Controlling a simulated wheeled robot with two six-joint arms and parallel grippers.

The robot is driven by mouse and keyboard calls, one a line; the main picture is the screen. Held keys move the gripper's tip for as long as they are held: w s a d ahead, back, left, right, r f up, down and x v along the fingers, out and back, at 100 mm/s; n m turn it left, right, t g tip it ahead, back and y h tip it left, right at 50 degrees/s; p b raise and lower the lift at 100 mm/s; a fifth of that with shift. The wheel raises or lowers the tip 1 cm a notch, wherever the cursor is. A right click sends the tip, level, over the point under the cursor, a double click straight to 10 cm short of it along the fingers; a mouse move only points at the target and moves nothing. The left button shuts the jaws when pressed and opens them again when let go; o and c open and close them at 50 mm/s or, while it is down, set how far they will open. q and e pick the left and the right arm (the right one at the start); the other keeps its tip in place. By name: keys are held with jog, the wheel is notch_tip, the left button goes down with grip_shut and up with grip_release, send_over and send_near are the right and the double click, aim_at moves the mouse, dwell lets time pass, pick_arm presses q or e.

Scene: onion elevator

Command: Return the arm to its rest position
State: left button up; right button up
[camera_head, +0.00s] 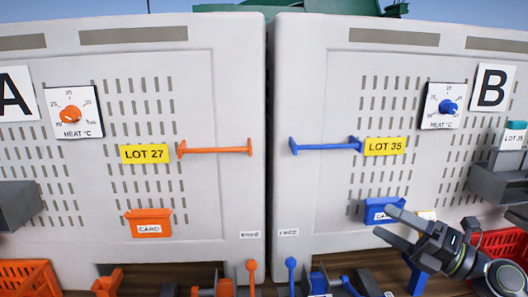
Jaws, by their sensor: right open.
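My right gripper (385,221) comes in from the lower right, its fingers open and pointing left. It is in front of the lower part of the right cabinet (330,190), at the blue card holder (381,208). Its fingers overlap the holder's lower right side in the picture; I cannot tell whether they touch it. Nothing shows between the fingers. My left gripper is not in view.
The left cabinet (225,90) carries an orange dial (72,115), handle (215,150) and card holder (149,222). The right cabinet has a blue dial (448,106) and handle (325,146). A red crate (503,244) sits behind my right arm; an orange crate (27,278) stands lower left.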

jog(key=s+d+f+m+t+h, duration=0.1)
jog(key=s+d+f+m+h, duration=0.25)
jog(key=f+m+h, duration=0.5)
jog(key=s+d+f+m+t+h, duration=0.1)
jog(key=s+d+f+m+h, duration=0.35)
jog(key=m, duration=0.75)
jog(key=s+d+f+m+t+h, duration=0.1)
jog(key=s+d+f+m+h, duration=0.1)
jog(key=d+f+m+h, duration=0.5)
jog(key=s+a+f+m+g+y, duration=0.1)
jog(key=s+a+f+m+g, duration=0.3)
jog(key=s, duration=0.3)
jog(key=s+a+f+m+g, duration=0.1)
jog(key=s+a+f+g, duration=0.25)
jog(key=s+f, duration=0.3)
jog(key=s+a+f+m+g+y, duration=0.1)
jog(key=s+a+f+m+g, duration=0.15)
jog(key=s+f+g, duration=0.35)
notch_tip(320, 180, down, 31)
jog(key=d+b, duration=0.2)
jog(key=b, duration=0.6)
jog(key=s+f+b, duration=0.3)
jog(key=s+f, duration=0.5)
jog(key=f, duration=0.3)
jog(key=s+a+f+b, duration=0.1)
jog(key=s+f+b, duration=0.2)
jog(key=s+f, duration=0.4)
notch_tip(320, 180, down, 5)
jog(key=shift+s+r, duration=0.15)
jog(key=shift+s, duration=0.2)
